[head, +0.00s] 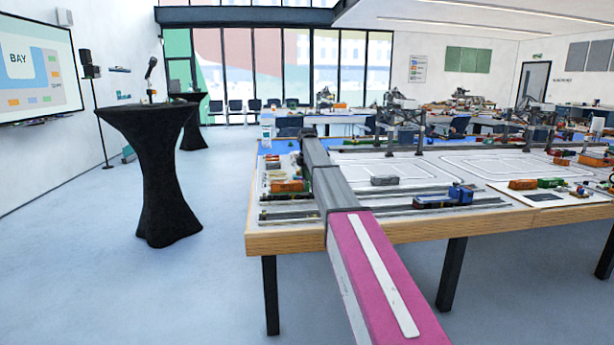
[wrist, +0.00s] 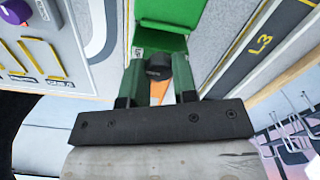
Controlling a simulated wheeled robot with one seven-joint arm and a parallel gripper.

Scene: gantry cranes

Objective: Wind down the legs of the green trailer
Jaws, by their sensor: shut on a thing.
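In the wrist view my gripper (wrist: 158,78) points at a green body (wrist: 165,14), which looks like the green trailer. Its two fingers stand on either side of a small dark round part (wrist: 158,68), like a knob, and are shut on it. An orange strip (wrist: 159,90) shows between the fingers below the knob. The trailer's legs cannot be made out. In the head view my arm reaches away over the table, and its far end hides my gripper and the place it works at.
The wooden-edged table (head: 290,243) carries model tracks, a blue truck (head: 460,193) and small gantry cranes (head: 405,105). In the wrist view a purple knob (wrist: 17,10) lies upper left and a dark lane marked L3 (wrist: 260,43) lies right. A black draped stand (head: 158,170) is left; floor between is clear.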

